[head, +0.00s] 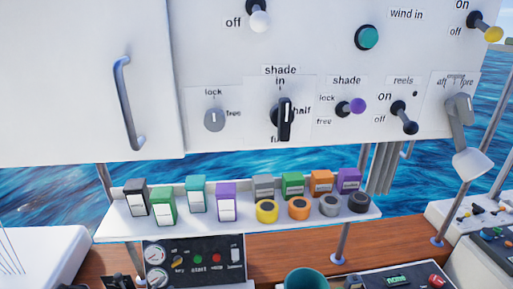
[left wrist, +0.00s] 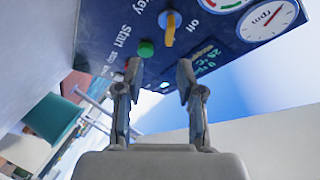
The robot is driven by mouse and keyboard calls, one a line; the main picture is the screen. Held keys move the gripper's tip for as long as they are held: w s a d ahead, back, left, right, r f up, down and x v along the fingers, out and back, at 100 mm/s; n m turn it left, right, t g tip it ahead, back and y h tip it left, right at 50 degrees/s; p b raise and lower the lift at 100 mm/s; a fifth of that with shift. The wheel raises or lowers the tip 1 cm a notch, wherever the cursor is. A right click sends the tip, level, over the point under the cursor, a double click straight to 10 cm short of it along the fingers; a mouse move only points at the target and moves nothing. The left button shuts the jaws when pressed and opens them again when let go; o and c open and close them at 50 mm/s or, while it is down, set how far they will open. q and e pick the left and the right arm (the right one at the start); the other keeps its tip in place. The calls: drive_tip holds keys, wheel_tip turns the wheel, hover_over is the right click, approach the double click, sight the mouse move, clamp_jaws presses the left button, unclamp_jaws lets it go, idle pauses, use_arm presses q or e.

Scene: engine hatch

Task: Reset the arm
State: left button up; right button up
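My left gripper (left wrist: 158,80) shows in the left wrist view with its two dark fingers apart and nothing between them. Its fingertips are close to the dark blue engine panel (left wrist: 105,25), near the green start button (left wrist: 146,48); I cannot tell whether they touch it. The yellow key (left wrist: 170,30) is just beyond them. In the head view, small dark parts at the bottom left, beside the engine panel (head: 215,274), look like the tips of this gripper; most of it is below the frame. My right gripper is not seen in either view.
A white hatch panel with a handle (head: 128,103), switches and a shade knob (head: 284,118) hangs above. A white shelf (head: 120,229) holds several coloured boxes and tape rolls. A teal cup (head: 306,279) stands at the bottom. A grey lever (head: 462,125) is at right.

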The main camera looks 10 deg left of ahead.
use_arm(q)
drive_tip(key=s+d+f+n+g+y, duration=0.1)
drive_tip(key=s+d+f+n, duration=0.1)
drive_tip(key=s+d, duration=0.2)
drive_tip(key=s+d+f+n+g+y, duration=0.1)
drive_tip(key=s+d+f+n+g, duration=0.1)
drive_tip(key=s+d+f, duration=0.1)
drive_tip(key=s+d+f+n+g+y, duration=0.1)
drive_tip(key=s+d+f+n+g, duration=0.1)
drive_tip(key=s+d, duration=0.3)
drive_tip(key=shift+s+f+n, duration=0.25)
drive_tip(key=shift+s+n, duration=0.05)
drive_tip(key=shift+s, duration=0.35)
drive_tip(key=shift+s+f+n, duration=0.2)
drive_tip(key=shift+s+n, duration=0.1)
drive_tip(key=shift+s, duration=0.3)
drive_tip(key=s+d+n+g+h, duration=0.1)
drive_tip(key=s+d+g, duration=0.3)
drive_tip(key=s, duration=0.5)
drive_tip(key=s+d+n+g, duration=0.2)
drive_tip(key=s+d+g, duration=0.15)
drive_tip(key=s, duration=0.65)
wheel_tip(320, 180, down, 23)
drive_tip(key=s+a+f+g+b, duration=0.1)
drive_tip(key=s+a+f+g, duration=0.1)
drive_tip(key=s+f, duration=1.6)
drive_tip(key=shift+s+a+f+m, duration=0.3)
drive_tip(key=shift+s+f+m, duration=0.1)
drive_tip(key=shift+f, duration=0.4)
